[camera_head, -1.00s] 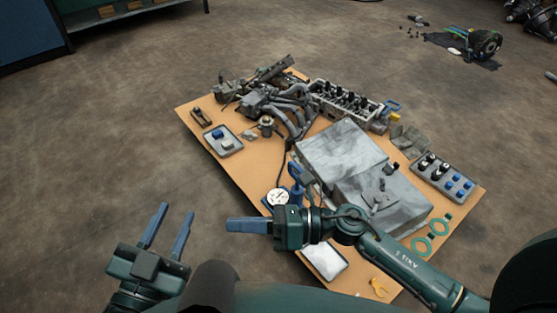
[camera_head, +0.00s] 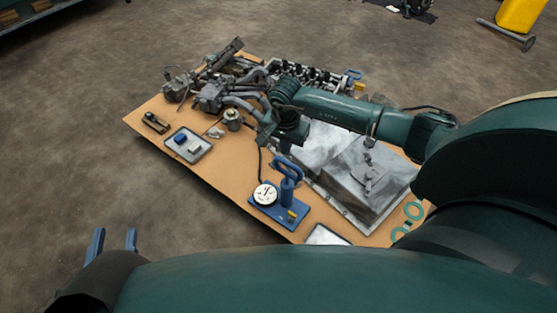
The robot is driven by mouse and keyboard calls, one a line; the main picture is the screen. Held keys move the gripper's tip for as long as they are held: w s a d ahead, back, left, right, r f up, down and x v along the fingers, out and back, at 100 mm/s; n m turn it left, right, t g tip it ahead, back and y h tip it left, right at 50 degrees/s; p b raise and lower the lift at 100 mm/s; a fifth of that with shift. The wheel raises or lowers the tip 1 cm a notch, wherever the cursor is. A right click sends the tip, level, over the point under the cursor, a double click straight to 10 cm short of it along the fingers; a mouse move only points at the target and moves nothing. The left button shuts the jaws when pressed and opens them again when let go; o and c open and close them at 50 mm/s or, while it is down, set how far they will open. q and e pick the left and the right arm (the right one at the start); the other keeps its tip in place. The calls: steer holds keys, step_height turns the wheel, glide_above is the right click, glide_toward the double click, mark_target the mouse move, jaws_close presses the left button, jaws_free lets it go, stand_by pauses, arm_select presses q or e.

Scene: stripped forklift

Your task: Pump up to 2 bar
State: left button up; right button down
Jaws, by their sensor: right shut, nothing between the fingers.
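The blue hand pump (camera_head: 287,192) stands on the cardboard sheet, with its looped blue handle (camera_head: 288,165) on top. Its round white gauge (camera_head: 264,194) sits on the left of the blue base; the needle's reading is too small to tell. A dark hose runs up from the gauge side. My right gripper (camera_head: 284,148) points down just above and behind the handle, shut and empty; I cannot tell whether it touches the handle. My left gripper (camera_head: 113,243) is open and empty at the lower left, off the cardboard, its lower part hidden by my arm.
The cardboard sheet (camera_head: 225,196) carries a grey metal block (camera_head: 364,178), a manifold (camera_head: 212,96), a tray with small parts (camera_head: 189,146) and green gaskets (camera_head: 408,216). My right arm covers the cardboard's right side.

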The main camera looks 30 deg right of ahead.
steer(key=shift+w+d+r, duration=0.1)
steer(key=shift+w+d, duration=0.05)
steer(key=shift+d, duration=0.1)
arm_select(q)
steer(key=shift+w+d+n+t+h+b, duration=0.25)
steer(key=shift+d+n+h+b, duration=0.3)
steer(key=shift+b, duration=2.3)
arm_select(e)
step_height(320, 180, down, 7)
steer(key=shift+w+d, duration=0.15)
steer(key=shift+d, duration=0.1)
arm_select(q)
steer(key=shift+s, duration=0.1)
